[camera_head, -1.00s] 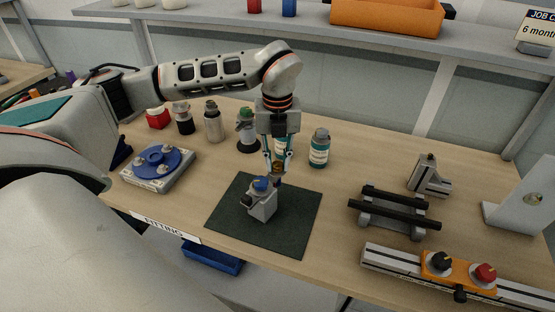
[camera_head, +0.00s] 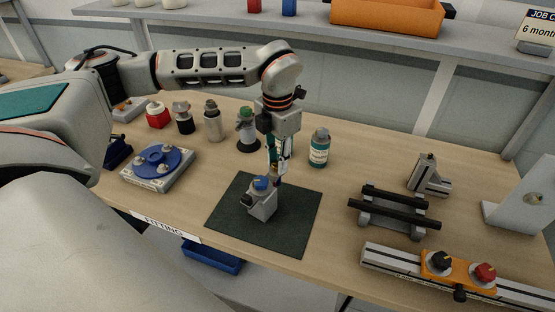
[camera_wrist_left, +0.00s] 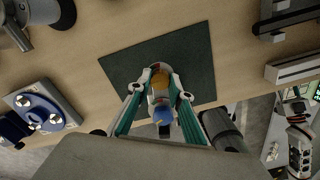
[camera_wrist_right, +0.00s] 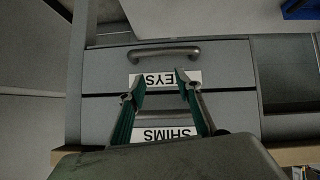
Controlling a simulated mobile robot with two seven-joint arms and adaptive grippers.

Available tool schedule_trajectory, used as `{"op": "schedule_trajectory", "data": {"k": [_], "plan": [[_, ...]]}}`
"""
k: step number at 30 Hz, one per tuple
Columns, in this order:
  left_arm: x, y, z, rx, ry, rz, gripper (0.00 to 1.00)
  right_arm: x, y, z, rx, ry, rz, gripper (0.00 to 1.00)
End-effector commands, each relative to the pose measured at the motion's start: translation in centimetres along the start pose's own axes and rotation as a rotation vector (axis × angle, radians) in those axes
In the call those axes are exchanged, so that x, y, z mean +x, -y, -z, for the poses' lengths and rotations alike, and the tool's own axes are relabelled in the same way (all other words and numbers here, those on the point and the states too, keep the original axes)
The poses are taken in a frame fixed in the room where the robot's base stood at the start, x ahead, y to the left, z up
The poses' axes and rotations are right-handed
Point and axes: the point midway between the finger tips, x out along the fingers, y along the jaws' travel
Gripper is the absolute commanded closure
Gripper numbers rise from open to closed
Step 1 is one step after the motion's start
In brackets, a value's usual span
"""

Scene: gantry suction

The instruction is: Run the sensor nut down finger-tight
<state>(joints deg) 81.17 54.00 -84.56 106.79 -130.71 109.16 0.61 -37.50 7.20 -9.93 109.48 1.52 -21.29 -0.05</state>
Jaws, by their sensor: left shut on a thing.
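A small grey sensor block (camera_head: 262,206) with a blue top (camera_head: 262,183) stands on a dark green mat (camera_head: 290,235). My left gripper (camera_head: 278,176) points down just behind the blue top. In the left wrist view my left fingers (camera_wrist_left: 161,92) close around a small orange-brass piece, seemingly the sensor nut (camera_wrist_left: 159,80), with the blue part (camera_wrist_left: 163,115) close by. The fingers partly hide the nut, and I cannot tell how far down it sits. My right gripper (camera_wrist_right: 160,91) is open and empty in front of grey drawers, away from the bench top.
A teal-labelled bottle (camera_head: 319,148) stands behind the mat, with several more bottles to its left. A blue-topped round fixture (camera_head: 163,162) lies left. A black-barred stand (camera_head: 394,212) and a rail with knobs (camera_head: 410,264) are right. The bench right of the mat is partly clear.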

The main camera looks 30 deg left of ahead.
Motion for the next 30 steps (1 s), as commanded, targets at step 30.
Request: {"op": "schedule_trajectory", "data": {"k": [30], "plan": [[-0.15, 0.01, -0.09, 0.582, 0.003, -0.001, 1.00, 0.04, 0.18, 0.07, 0.012, 0.000, -0.003, 0.66]]}}
